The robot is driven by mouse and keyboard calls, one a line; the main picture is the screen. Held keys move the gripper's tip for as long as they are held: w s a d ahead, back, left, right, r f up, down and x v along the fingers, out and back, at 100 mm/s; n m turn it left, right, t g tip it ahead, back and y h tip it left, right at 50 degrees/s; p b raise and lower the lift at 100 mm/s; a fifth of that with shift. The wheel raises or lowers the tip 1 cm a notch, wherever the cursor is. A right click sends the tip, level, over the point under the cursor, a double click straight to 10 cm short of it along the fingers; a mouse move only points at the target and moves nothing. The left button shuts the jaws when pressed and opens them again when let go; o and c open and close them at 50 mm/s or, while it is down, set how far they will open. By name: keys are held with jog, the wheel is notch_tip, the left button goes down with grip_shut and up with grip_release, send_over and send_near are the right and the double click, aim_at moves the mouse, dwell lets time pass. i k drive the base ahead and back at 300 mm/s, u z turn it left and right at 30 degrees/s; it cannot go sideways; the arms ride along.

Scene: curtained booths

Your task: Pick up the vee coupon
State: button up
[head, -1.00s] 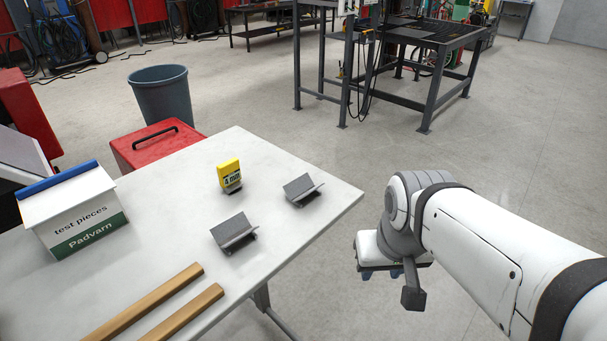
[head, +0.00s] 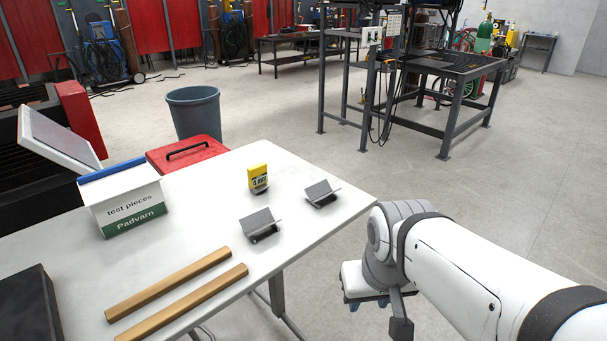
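Two grey angled metal pieces lie on the white table, and either could be the vee coupon. One (head: 259,225) is nearer, and the other (head: 321,193) is farther back and right, close to the table's right edge. Each has a raised sloping plate and a low front lip. My gripper (head: 367,302) hangs beyond the table's right edge, apart from both pieces. Its blue tips are small and partly hidden by my arm, so its opening is unclear.
A "test pieces Padvarn" box (head: 125,205) stands at the left of the table. Two wooden bars (head: 180,298) lie in front, with a black case (head: 27,308) at lower left. A red toolbox (head: 187,152) and a grey bin (head: 195,112) are behind.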

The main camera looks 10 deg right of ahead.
aim_at(317, 192)
jog(key=z, duration=0.05)
jog(key=i, duration=1)
jog(key=u, duration=0.05)
